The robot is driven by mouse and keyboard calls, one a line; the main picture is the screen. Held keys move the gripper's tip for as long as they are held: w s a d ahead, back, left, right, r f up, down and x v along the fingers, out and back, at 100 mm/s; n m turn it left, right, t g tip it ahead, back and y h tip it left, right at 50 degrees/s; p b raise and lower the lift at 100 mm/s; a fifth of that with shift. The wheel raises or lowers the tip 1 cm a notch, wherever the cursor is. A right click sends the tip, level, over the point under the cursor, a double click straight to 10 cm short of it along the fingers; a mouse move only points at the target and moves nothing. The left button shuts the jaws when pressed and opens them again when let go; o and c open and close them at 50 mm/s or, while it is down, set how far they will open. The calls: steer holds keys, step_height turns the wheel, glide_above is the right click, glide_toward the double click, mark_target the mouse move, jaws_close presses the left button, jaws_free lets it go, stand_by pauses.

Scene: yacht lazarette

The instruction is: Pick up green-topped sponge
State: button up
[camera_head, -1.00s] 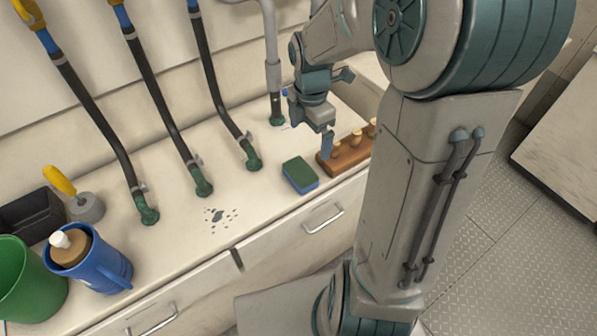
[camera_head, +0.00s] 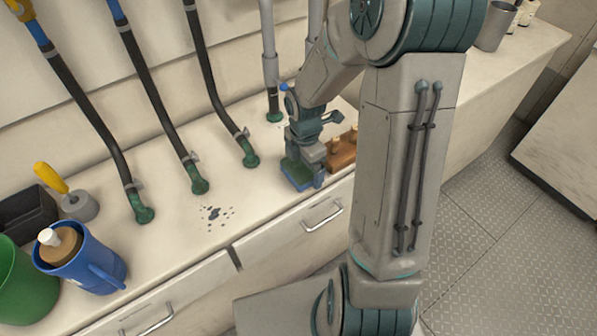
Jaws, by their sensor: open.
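The green-topped sponge (camera_head: 298,175) has a blue lower layer and lies on the white counter, near its front edge. My gripper (camera_head: 305,178) is down at the sponge, pointing downward and open. One finger shows at the sponge's right end. The far finger and part of the sponge's top are hidden by the gripper body, so I cannot tell whether the fingers touch it.
A brown wooden block with pegs (camera_head: 341,154) stands just right of my gripper. Hoses with green fittings (camera_head: 199,186) rise behind. A dark spill (camera_head: 214,213) marks the counter at left. A blue jug (camera_head: 88,268) and green bucket (camera_head: 22,285) stand far left.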

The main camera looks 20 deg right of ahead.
steer(key=c, duration=0.8)
steer(key=shift+r, duration=0.6)
step_height(320, 180, up, 3)
steer(key=shift+r+p, duration=0.1)
steer(key=shift+p, duration=0.45)
steer(key=s+d+r+p, duration=0.1)
steer(key=s+d+r, duration=0.5)
steer(key=s+d, duration=0.2)
steer(key=shift+s+d+r+p, duration=0.15)
steer(key=shift+r+p, duration=0.15)
steer(key=shift+p, duration=0.1)
steer(key=shift+o, duration=0.4)
